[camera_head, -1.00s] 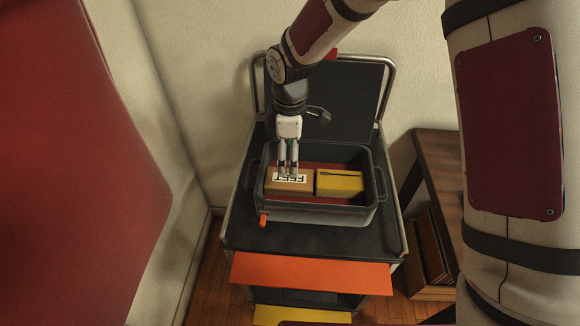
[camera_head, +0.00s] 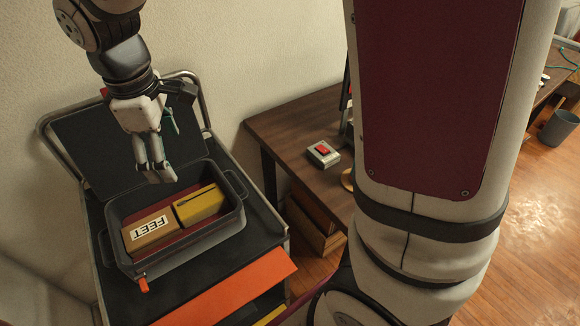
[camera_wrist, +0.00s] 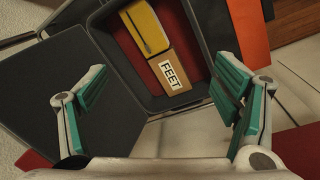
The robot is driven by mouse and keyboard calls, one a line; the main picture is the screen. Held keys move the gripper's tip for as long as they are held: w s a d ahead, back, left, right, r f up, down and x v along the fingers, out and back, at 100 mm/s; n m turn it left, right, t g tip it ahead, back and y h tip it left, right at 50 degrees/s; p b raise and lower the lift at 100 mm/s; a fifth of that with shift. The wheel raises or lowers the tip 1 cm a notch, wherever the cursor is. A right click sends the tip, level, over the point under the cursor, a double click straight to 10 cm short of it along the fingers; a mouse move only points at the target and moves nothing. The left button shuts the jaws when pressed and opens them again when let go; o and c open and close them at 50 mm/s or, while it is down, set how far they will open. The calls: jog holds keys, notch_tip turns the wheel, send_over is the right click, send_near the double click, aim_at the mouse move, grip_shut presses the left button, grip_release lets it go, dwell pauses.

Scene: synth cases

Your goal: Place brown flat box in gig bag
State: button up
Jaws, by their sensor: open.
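The brown flat box (camera_head: 148,232), with a white label reading FEET, lies inside the open dark grey gig bag (camera_head: 190,255) on its red lining. It also shows in the wrist view (camera_wrist: 174,75), beside a yellow box (camera_wrist: 146,27). My gripper (camera_head: 158,172) is above the back part of the bag, apart from the box. In the wrist view its two teal-padded fingers (camera_wrist: 158,108) are spread wide with nothing between them. The bag's lid (camera_head: 125,150) stands open at the back.
The bag sits on a dark cart (camera_head: 92,222) with a metal rail and orange flap (camera_head: 235,292). A wooden table (camera_head: 290,128) at the right bears a small box with a red switch (camera_head: 323,153). A wall is close behind.

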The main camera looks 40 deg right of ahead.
jog(key=s+d+r+m, duration=0.2)
jog(key=s+d+m, duration=0.1)
jog(key=s, duration=0.4)
jog(key=s+d+r+m+t, duration=0.1)
jog(key=s+d+m, duration=0.3)
jog(key=s, duration=0.4)
jog(key=s+d+r+m, duration=0.3)
jog(key=s+d+m, duration=0.1)
jog(key=s, duration=0.4)
jog(key=shift+d+r+m+t+y, duration=0.2)
jog(key=shift+d+m+t+y, duration=0.1)
jog(key=shift+m+t, duration=0.1)
jog(key=shift+t, duration=0.6)
notch_tip(320, 180, up, 5)
jog(key=p, duration=0.4)
jog(key=shift+w+r, duration=0.1)
jog(key=shift+r, duration=0.1)
jog(key=shift+c, duration=0.4)
